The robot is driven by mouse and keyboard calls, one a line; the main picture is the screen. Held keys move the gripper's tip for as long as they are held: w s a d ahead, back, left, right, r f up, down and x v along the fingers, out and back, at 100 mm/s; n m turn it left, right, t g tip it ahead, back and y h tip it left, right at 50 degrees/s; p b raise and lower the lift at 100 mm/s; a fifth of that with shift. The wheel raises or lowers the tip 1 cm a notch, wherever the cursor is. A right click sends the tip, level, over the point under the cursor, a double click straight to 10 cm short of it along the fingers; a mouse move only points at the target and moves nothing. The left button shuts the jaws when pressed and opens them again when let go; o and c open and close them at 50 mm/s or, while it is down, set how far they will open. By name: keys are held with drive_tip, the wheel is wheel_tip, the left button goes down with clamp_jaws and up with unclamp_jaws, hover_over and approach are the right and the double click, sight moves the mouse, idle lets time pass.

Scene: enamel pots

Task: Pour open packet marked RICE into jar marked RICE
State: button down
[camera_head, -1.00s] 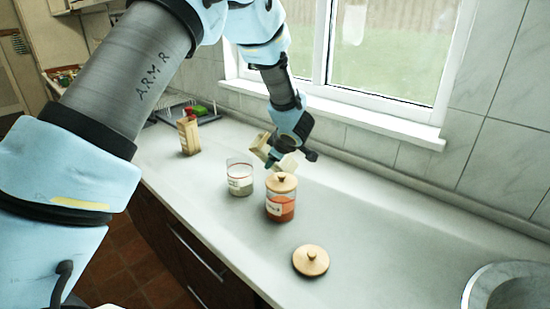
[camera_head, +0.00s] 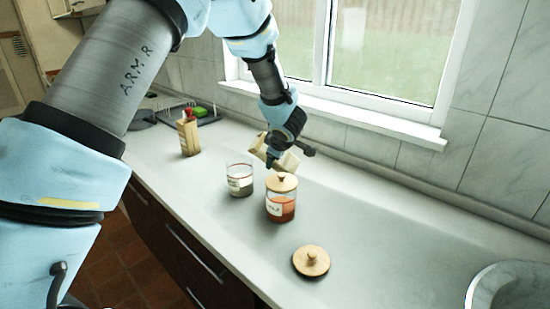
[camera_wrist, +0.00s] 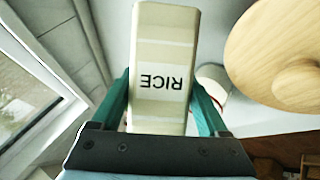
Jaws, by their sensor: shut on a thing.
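My gripper (camera_head: 280,152) is shut on a cream packet (camera_head: 288,161). In the wrist view the packet (camera_wrist: 164,35) sits between the green fingers, its RICE label upside down. In the head view it is tilted, held above and behind the jars; its opening cannot be made out. An open glass jar (camera_head: 240,181) with a red-edged rim stands upright on the counter, left of and below the packet. It has a white label, too small to read, and greyish contents in its lower part. A loose wooden lid (camera_head: 311,261) lies on the counter in front.
A jar (camera_head: 281,205) of orange-red contents, with its wooden lid on, stands close right of the open jar. The window wall is behind; the right counter is clear up to a round sink (camera_head: 510,290).

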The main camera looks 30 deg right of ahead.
drive_tip(key=shift+d+r+h+b, duration=0.1)
drive_tip(key=shift+r+h+b, duration=0.3)
drive_tip(key=shift+f+n+g+h+b, duration=0.1)
drive_tip(key=shift+n+g+h+b, duration=0.5)
drive_tip(key=shift+b, duration=1.05)
idle(1.1)
drive_tip(key=shift+r+n+g+h+b, duration=0.3)
drive_tip(key=shift+r+g+h+b, duration=0.25)
drive_tip(key=shift+b, duration=0.75)
idle(0.7)
drive_tip(key=shift+w+a+r+n+h+b, duration=0.15)
drive_tip(key=shift+w+a+r+h+b, duration=0.2)
drive_tip(key=shift+b, duration=0.6)
drive_tip(key=shift+w+a+r+n+h+b, duration=0.15)
drive_tip(key=shift+a+r+h+b, duration=0.3)
drive_tip(key=shift+b, duration=0.5)
idle(1.0)
